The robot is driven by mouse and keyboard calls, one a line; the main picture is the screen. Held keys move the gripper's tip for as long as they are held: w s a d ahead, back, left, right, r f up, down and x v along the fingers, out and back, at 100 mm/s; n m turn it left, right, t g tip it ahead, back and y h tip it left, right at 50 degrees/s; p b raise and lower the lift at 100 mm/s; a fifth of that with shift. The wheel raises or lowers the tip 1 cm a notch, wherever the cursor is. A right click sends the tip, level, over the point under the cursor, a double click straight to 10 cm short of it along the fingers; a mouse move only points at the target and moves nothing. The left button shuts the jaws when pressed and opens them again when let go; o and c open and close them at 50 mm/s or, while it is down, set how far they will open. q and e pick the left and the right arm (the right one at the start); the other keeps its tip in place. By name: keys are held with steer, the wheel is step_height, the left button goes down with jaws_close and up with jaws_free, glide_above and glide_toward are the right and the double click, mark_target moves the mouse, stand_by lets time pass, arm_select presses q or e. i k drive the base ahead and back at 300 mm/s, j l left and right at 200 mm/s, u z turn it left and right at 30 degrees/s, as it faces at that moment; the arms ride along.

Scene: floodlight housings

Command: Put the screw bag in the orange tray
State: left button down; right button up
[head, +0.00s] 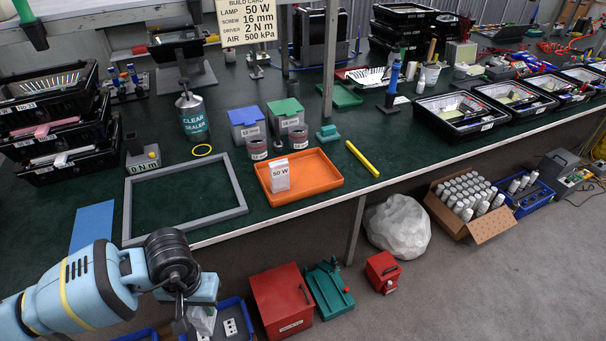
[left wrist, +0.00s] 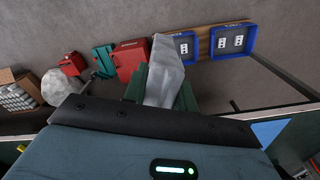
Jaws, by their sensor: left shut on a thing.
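The screw bag (head: 204,320) is a pale, greyish translucent bag; its contents do not show clearly. My left gripper (head: 187,312) is shut on it at the bottom left of the head view, in front of the bench edge. The bag (left wrist: 165,75) also shows in the left wrist view, between the dark green fingers of my left gripper (left wrist: 163,92). The orange tray (head: 317,168) lies on the green bench top, up and right of the gripper. A white box marked 50 W (head: 279,176) stands in its left part; its right part is bare. My right gripper is out of view.
A grey frame (head: 240,190) lies left of the tray, and a yellow rod (head: 362,158) lies to its right. Lidded bins (head: 247,124) and small tubs stand behind the tray. A red box (head: 282,300) and blue bins (left wrist: 238,41) with white parts are below the bench.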

mark_target(301, 183)
steer(key=i+l+u, duration=0.1)
steer(key=l, duration=0.2)
steer(key=i+l+u, duration=0.2)
steer(key=i+l, duration=0.15)
steer(key=l, duration=0.3)
steer(key=i+l+u, duration=0.1)
steer(key=l, duration=0.25)
